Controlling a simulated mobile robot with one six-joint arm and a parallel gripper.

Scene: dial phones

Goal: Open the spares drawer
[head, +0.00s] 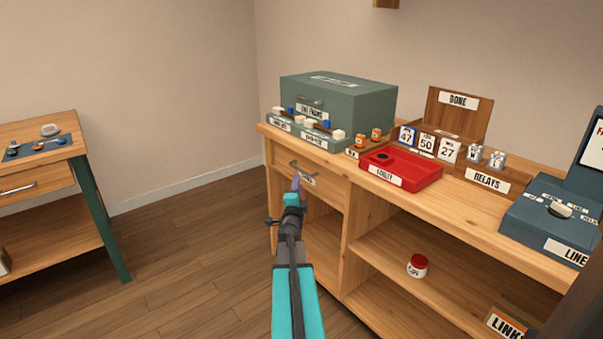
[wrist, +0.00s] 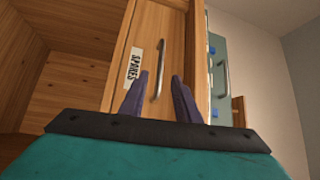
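The spares drawer (head: 325,189) is the wooden drawer under the left part of the workbench top. It looks shut. In the wrist view, its wooden front (wrist: 168,35) carries a white SPARES label (wrist: 133,65) and a metal bar handle (wrist: 158,72). The handle also shows in the head view (head: 302,170). My gripper (head: 297,183) is in front of the drawer. In the wrist view, the purple fingers of my gripper (wrist: 160,85) are apart, with the handle appearing between them. I cannot tell whether they touch it.
Above the drawer, the workbench top holds a green case (head: 345,105), a red tray (head: 420,175), relays (head: 485,157) and a blue LINE box (head: 545,225). A red-and-white jar (head: 417,265) stands on the shelf below. A side table (head: 40,170) is left; the floor between is clear.

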